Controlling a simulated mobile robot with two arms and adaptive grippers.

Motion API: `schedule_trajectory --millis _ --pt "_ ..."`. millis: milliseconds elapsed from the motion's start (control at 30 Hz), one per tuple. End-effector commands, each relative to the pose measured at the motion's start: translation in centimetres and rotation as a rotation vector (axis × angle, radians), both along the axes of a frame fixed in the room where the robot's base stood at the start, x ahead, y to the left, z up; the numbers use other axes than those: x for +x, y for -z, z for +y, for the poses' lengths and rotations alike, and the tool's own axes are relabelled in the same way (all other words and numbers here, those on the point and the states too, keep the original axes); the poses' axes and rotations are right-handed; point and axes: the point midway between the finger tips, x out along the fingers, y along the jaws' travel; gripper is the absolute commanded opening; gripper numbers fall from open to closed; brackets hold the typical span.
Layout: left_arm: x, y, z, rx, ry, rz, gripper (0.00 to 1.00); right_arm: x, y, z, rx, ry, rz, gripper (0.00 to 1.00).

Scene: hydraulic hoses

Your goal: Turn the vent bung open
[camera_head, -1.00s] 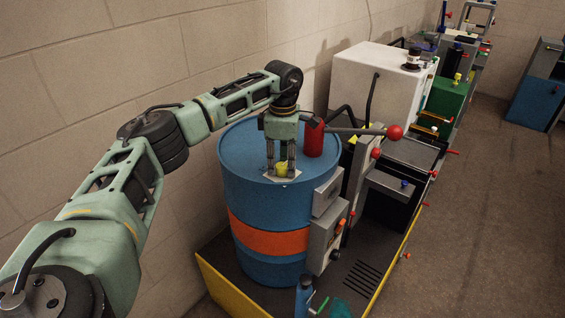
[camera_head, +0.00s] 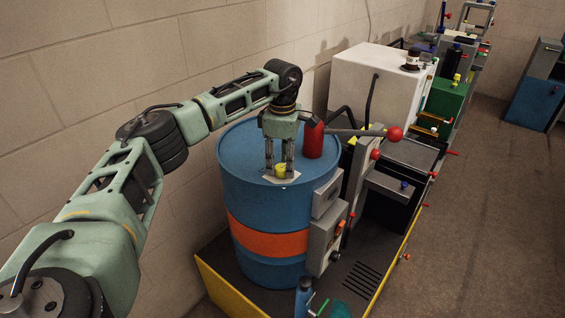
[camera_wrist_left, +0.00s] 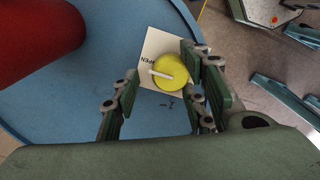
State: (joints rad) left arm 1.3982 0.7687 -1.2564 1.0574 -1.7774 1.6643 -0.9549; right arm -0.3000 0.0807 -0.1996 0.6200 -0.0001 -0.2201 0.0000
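The vent bung (camera_head: 281,169) is a round yellow cap on top of the blue drum (camera_head: 236,165). In the left wrist view the bung (camera_wrist_left: 171,72) has a white bar pointing left in the picture, and it sits on a pale square label (camera_wrist_left: 153,45) with lettering that appears to read OPEN. My left gripper (camera_head: 280,172) points straight down over the bung. In the left wrist view its fingers (camera_wrist_left: 161,64) are apart on both sides. A clear gap shows at the left finger; the right fingers are close to the bung, and contact cannot be told. My right gripper is not in view.
A red cylinder (camera_head: 313,140) stands on the drum close to my left gripper. A lever with a red ball (camera_head: 394,134) and grey boxes (camera_head: 322,240) are on the drum's right. A block wall (camera_head: 150,60) runs behind. Open floor (camera_head: 480,220) lies to the right.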

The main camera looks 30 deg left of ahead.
Motion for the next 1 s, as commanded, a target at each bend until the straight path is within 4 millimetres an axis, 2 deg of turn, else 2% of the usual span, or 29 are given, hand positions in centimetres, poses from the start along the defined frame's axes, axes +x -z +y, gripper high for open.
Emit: schedule_trajectory --millis 333,467,800,1000 --pt "-0.2 0.2 -0.1 0.001 0.001 0.009 0.4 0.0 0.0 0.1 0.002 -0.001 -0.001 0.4" --pt "-0.2 -0.7 -0.1 0.001 0.002 0.009 0.4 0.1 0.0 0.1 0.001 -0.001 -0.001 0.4" --pt "-0.1 -7.6 0.0 0.001 0.0 0.005 0.4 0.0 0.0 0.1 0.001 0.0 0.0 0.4" --pt "-0.1 -10.7 0.0 0.001 0.0 0.006 0.4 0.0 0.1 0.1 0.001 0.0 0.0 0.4"
